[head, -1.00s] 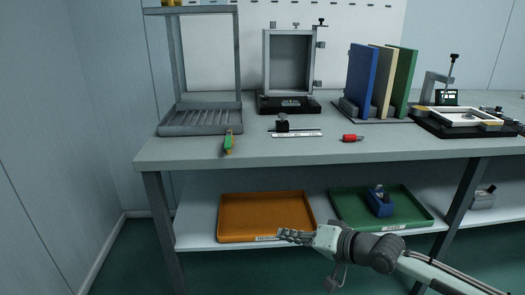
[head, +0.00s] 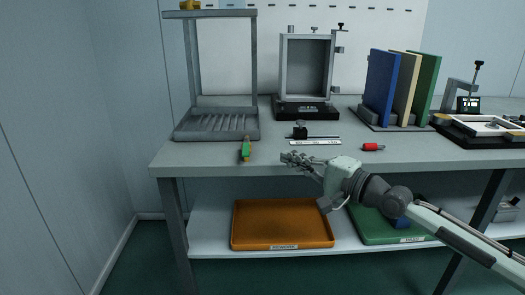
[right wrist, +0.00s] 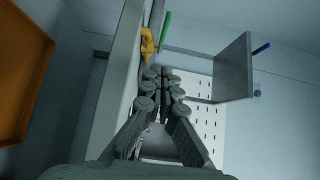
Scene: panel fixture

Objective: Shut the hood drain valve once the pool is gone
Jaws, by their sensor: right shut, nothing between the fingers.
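The hood (head: 251,62) is a grey open frame with a slatted base (head: 217,124) at the left end of the bench. A small valve-like part with a green handle (head: 246,149) and some orange sits at the bench's front edge before it. In the right wrist view an orange-yellow body (right wrist: 147,42) and a green bar (right wrist: 165,27) show beyond my fingertips. I cannot make out any liquid on the slatted base. My right gripper (head: 291,159) is shut and empty at the front edge, right of the valve and apart from it. My left gripper is out of view.
The bench (head: 205,154) holds a black-knobbed part (head: 300,131), a white ruler-like strip (head: 315,142), a red object (head: 372,147) and upright coloured panels (head: 380,88). An orange tray (head: 283,222) and a green tray (head: 385,232) lie on the lower shelf.

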